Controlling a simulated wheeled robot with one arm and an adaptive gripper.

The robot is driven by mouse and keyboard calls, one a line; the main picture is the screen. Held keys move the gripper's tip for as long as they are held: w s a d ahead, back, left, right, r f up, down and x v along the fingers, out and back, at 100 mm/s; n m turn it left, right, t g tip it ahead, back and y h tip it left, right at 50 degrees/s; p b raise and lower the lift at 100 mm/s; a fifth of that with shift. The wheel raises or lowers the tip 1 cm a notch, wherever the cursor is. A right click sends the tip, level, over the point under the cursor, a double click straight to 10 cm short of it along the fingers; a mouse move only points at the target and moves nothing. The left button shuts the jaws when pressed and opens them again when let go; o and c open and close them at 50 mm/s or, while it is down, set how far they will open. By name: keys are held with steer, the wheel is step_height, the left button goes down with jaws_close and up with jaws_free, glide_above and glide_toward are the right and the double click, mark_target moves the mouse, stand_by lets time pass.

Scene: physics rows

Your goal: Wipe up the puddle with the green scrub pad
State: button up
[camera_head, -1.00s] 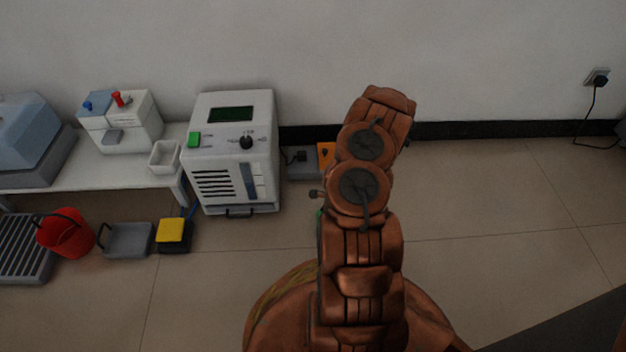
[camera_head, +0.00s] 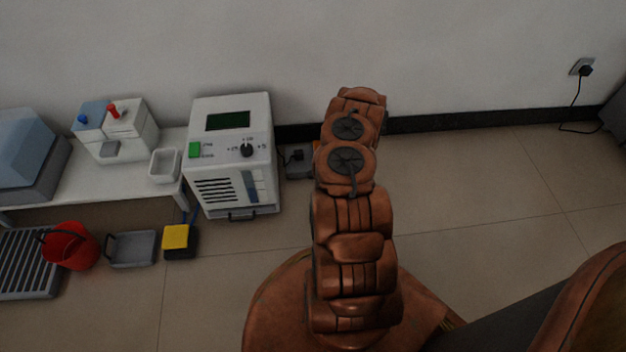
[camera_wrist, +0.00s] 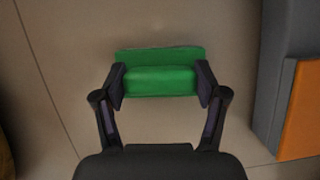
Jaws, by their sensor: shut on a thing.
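The green scrub pad (camera_wrist: 160,56) is in the wrist view, upper middle, over the tiled floor. My gripper (camera_wrist: 160,82) is shut on it, with one finger at each end of the pad. I cannot tell whether the pad touches the floor. In the head view my arm hides both gripper and pad. I cannot make out the puddle in either view.
In the wrist view, a grey thing with an orange panel (camera_wrist: 299,110) stands close on the right. In the head view, a white machine (camera_head: 232,155), red bucket (camera_head: 70,246), grey dustpan (camera_head: 133,249) and yellow-topped block (camera_head: 178,238) are left. Floor on the right is clear.

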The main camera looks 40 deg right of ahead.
step_height(320, 180, up, 4)
steer(key=shift+a+r+p, duration=0.1)
steer(key=shift+p, duration=0.6)
steer(key=shift+r+p, duration=1.5)
steer(key=shift+r, duration=0.6)
steer(key=shift+s, duration=0.1)
